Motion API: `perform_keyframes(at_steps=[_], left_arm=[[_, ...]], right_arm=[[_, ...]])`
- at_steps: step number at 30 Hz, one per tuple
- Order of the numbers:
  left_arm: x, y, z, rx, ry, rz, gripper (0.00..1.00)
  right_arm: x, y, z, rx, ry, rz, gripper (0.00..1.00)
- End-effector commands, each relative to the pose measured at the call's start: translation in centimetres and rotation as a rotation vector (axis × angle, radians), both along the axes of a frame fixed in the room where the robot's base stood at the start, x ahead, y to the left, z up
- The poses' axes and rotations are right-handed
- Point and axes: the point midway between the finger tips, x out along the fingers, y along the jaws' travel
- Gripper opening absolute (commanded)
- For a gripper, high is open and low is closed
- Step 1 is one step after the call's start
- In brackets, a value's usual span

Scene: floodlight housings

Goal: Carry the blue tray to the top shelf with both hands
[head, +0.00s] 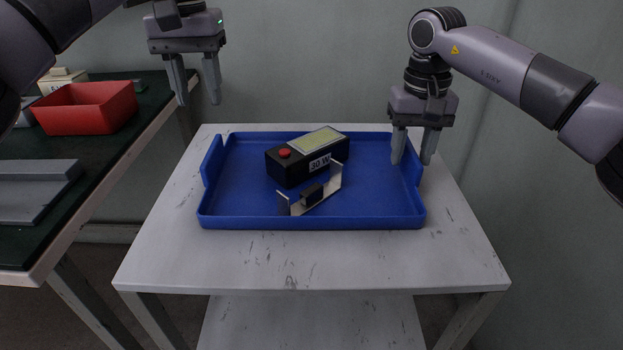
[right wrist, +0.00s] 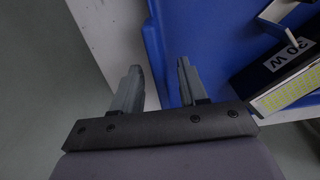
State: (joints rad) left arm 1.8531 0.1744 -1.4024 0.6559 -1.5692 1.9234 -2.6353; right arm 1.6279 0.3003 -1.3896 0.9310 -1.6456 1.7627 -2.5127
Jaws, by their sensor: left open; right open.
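The blue tray (head: 240,222) lies flat on a white table. It holds a black box (head: 290,172) with a yellow panel, a red button and a "30 W" label, and a metal bracket (head: 335,182) beside it. My left gripper (head: 197,100) is open and empty in the air, left of and above the tray's left end. My right gripper (head: 414,162) is open at the tray's right end. In the right wrist view, the right fingers (right wrist: 160,80) straddle the line of the tray's edge (right wrist: 155,45); I cannot tell whether they touch it. Part of the tray's right rim is hidden behind the fingers.
The white table (head: 310,262) has bare room in front of the tray and a lower shelf (head: 312,322). At left, a dark green bench (head: 100,180) carries a red bin (head: 88,108), a grey plate (head: 35,192) and a small box (head: 62,80). A wall stands close at right.

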Motion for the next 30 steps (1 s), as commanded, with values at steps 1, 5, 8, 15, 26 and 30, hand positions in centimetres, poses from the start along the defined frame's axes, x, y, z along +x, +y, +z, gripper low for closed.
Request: perform_keyframes(at_steps=[1,5,8,15,26,30], left_arm=[[0.0,0.0,0.2,0.0,0.0,-0.001,0.43],[0.0,0.0,0.2,0.0,0.0,-0.001,0.43],[0.0,0.0,0.2,0.0,0.0,-0.001,0.43],[0.0,0.0,0.2,0.0,0.0,0.0,0.43],[0.0,0.0,0.2,0.0,0.0,0.0,0.43],[0.0,0.0,0.2,0.0,0.0,0.0,0.43]], right_arm=[[0.0,0.0,0.3,0.0,-0.001,0.0,0.43],[0.1,0.0,1.8,0.001,-0.004,0.0,0.43],[0.1,0.0,3.8,0.001,-0.005,-0.001,0.43],[0.0,0.1,9.2,0.0,-0.004,-0.002,0.43],[0.0,0.0,11.9,0.0,-0.001,0.0,0.43],[0.0,0.0,12.0,0.0,0.0,0.001,0.43]])
